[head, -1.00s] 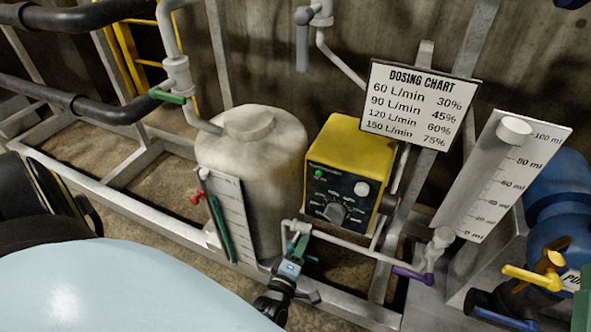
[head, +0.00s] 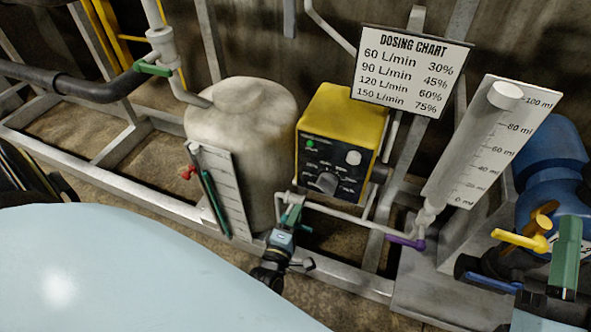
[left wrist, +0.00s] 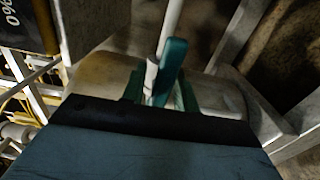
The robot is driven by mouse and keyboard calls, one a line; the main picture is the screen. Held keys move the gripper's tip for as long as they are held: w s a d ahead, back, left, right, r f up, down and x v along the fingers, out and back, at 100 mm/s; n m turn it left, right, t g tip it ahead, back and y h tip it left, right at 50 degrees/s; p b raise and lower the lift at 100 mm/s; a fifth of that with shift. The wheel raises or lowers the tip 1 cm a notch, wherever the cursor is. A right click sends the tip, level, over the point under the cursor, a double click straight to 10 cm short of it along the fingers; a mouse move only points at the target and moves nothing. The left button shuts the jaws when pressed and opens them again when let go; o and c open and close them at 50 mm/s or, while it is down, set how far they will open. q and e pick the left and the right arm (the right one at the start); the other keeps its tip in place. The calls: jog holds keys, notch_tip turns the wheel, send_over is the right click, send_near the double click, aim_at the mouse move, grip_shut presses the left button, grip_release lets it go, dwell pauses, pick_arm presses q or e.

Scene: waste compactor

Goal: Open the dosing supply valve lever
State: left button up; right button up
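A teal lever (left wrist: 172,65) on a white pipe shows close up in the left wrist view. In the head view a small teal patch (head: 291,216) shows at the pipe below the yellow dosing box (head: 313,133); I cannot tell lever from fingertips there. My left gripper (head: 287,226) reaches up to this spot from below. In the left wrist view its two teal fingertips (left wrist: 161,92) stand apart, with the pipe and the lever between them. The lever's lower end is partly hidden, and contact cannot be told.
A pale tank (head: 240,130) with a gauge (head: 222,185) stands left of the box. Other levers are green (head: 153,68), red (head: 187,173), purple (head: 405,242) and yellow (head: 520,240). A metal frame rail (head: 160,207) runs along the front.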

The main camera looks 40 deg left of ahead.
pick_arm(q)
jog(key=shift+o, duration=0.6)
